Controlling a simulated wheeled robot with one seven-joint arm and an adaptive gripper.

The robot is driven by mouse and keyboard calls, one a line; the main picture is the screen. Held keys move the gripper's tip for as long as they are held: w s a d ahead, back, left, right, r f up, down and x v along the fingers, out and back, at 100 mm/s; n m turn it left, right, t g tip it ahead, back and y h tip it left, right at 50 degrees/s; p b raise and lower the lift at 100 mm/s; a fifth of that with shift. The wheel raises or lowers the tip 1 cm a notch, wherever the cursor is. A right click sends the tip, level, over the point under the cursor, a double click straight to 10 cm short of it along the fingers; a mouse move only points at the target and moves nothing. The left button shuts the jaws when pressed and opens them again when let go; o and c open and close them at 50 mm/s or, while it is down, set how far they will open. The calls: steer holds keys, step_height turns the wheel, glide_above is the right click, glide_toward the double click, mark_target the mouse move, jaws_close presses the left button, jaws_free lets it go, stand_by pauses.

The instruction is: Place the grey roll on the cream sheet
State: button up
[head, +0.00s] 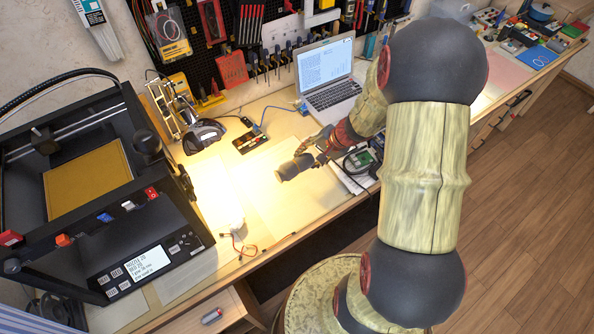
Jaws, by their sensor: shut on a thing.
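The grey roll (294,168) is a short dark grey cylinder in the middle of the head view. My gripper (308,158) is shut on it, reaching in from the right. The roll lies tilted on its side in the grip. The cream sheet (300,207) lies flat on the workbench below the roll. The roll appears over the sheet in the picture; I cannot tell whether it touches it. Bright lamp light washes out the sheet's left part, and my arm hides some of the bench to the right.
A black 3D printer (100,190) fills the left. An open laptop (326,75) stands behind, under the pegboard. A small black tray (250,141) lies behind the sheet. Loose red wires (243,247) lie near the front edge. A drawer (215,312) is open below.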

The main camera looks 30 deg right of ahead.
mark_target(299, 162)
steer(key=x, duration=0.2)
steer(key=a+b+x, duration=0.1)
steer(key=x, duration=0.2)
steer(key=shift+w, duration=0.1)
steer(key=shift+w+a+f+b, duration=0.1)
steer(key=shift+f+b, duration=0.35)
steer(key=shift+f, duration=0.45)
steer(key=shift+w+a+f+b, duration=0.1)
steer(key=shift+f+b, duration=0.3)
steer(key=shift+f, duration=0.5)
steer(key=shift+f, duration=0.15)
steer(key=o, duration=1.4)
